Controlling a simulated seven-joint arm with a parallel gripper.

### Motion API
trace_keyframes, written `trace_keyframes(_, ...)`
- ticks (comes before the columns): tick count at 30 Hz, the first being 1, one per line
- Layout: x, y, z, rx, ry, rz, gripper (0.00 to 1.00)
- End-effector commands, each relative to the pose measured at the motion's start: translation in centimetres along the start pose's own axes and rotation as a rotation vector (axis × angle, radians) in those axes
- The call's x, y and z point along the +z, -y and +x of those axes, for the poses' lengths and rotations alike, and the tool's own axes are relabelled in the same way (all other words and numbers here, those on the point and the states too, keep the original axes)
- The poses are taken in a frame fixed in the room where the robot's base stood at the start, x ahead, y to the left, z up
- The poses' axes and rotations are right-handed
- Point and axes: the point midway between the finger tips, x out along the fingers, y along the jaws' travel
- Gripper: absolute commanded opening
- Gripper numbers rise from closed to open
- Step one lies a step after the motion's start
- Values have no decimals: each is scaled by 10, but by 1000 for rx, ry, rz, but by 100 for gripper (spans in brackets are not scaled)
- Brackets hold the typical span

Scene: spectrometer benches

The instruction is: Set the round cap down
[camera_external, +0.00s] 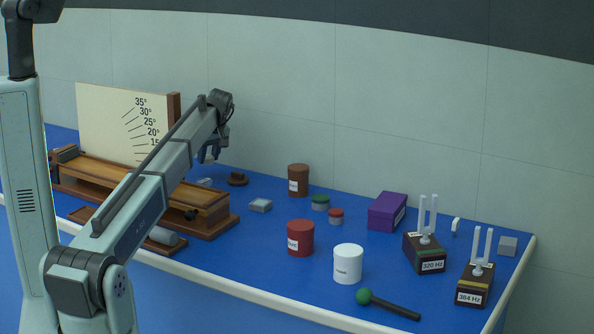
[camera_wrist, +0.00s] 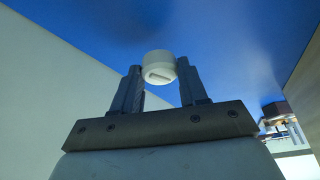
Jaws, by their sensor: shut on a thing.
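The round cap (camera_wrist: 159,64) is white and short, with a slot-like mark on the face toward the camera. In the wrist view it sits between the tips of my gripper (camera_wrist: 159,76), which is shut on it. Blue surface fills the background behind the cap. In the outside view my gripper (camera_external: 211,153) hangs downward beside the angle board, above the blue bench top (camera_external: 255,258). The cap cannot be made out clearly there. How high it is above the bench is hard to tell.
A wooden inclined bench (camera_external: 150,188) with an angle board (camera_external: 105,120) stands at left. Brown (camera_external: 298,180), red (camera_external: 300,238) and white (camera_external: 348,263) jars stand mid-bench. A purple box (camera_external: 385,213), tuning-fork blocks (camera_external: 425,252) and a green-headed mallet (camera_external: 390,304) lie right.

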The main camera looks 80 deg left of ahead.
Motion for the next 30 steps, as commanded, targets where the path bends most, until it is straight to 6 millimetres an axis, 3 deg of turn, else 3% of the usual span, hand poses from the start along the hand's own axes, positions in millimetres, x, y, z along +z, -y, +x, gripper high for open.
trace_keyframes(12, 15, 0, 36, 0, 0, 1, 13)
trace_keyframes(23, 16, 0, 38, 0, 0, 0, 13)
trace_keyframes(24, 16, 0, 39, 0, 0, 0, 44)
trace_keyframes(30, 16, 0, 38, 0, 0, 0, 63)
